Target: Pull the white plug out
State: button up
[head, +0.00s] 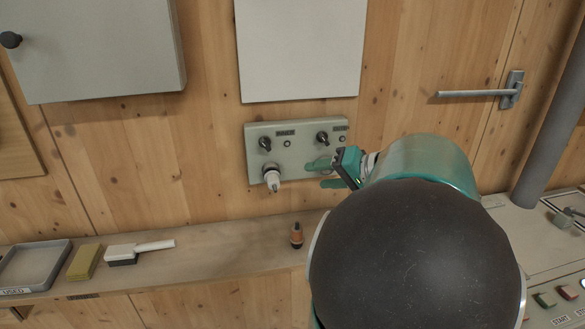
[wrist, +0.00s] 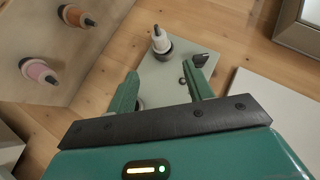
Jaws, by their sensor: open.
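The white plug (head: 272,176) sits in a socket at the lower left of the grey-green wall panel (head: 298,166). It sticks out towards me. In the wrist view the white plug (wrist: 160,41) is beyond the fingertips, and the panel (wrist: 172,73) lies behind the fingers. My gripper (head: 316,175) is open and empty, in front of the panel and to the right of the plug. In the wrist view my gripper (wrist: 160,70) has its two teal fingers apart, with the plug not between them. My arm hides the panel's lower right part in the head view.
An orange and black plug (head: 297,235) stands on the wooden shelf (head: 215,245) below. The wrist view also shows a pink plug (wrist: 38,71). A brush (head: 138,249), a sponge (head: 86,262) and a tray (head: 35,268) lie at left. A door handle (head: 480,93) is at right.

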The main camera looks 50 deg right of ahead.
aim_at(272, 178)
jog(key=x, duration=1.3)
jog(key=shift+w+a+f, duration=0.1)
jog(key=shift+w+f, duration=0.05)
jog(key=shift+w, duration=0.15)
grip_shut()
